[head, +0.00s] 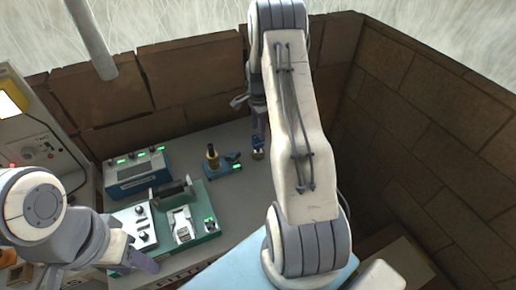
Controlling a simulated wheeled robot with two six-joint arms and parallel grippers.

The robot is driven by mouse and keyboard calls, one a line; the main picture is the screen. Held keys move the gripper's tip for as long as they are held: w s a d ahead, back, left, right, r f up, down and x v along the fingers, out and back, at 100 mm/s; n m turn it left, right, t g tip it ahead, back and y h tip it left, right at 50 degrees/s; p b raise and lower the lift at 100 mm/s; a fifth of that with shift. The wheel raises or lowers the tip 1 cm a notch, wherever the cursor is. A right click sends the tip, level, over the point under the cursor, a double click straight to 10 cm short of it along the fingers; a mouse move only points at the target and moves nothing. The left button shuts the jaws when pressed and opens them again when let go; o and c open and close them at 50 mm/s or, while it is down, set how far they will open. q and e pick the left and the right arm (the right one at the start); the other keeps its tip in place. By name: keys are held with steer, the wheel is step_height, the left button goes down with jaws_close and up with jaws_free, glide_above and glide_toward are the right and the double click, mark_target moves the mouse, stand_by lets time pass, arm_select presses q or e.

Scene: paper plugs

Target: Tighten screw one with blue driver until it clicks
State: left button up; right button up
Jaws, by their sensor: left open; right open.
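My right gripper (258,128) is at the back of the bench, partly hidden behind my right arm. It is open, just above a small blue item (257,142) with a tan lower part. This may be the blue driver, but it is too small to be sure, and I cannot tell whether the fingers touch it. A green fixture (208,231) with a black clamp and a white block sits on the bench's left half. I cannot make out screw one on it. My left gripper (142,261) is open and empty-looking at the fixture's front left edge.
A blue stand (224,169) holds an upright yellow and black tool (212,156). A teal box with green lights (137,172) stands behind the fixture. A control panel (35,145) is at far left. Brick walls (190,82) enclose the back and right. Grey bench (238,205) is clear mid-bench.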

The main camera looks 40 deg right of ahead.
mark_target(258, 136)
stand_by(0.3)
steer(key=shift+f+b, duration=1.3)
steer(key=shift+f, duration=0.7)
jaws_close()
stand_by(0.6)
steer(key=shift+r, duration=0.1)
steer(key=shift+r+p, duration=2.5)
steer(key=shift+r, duration=1)
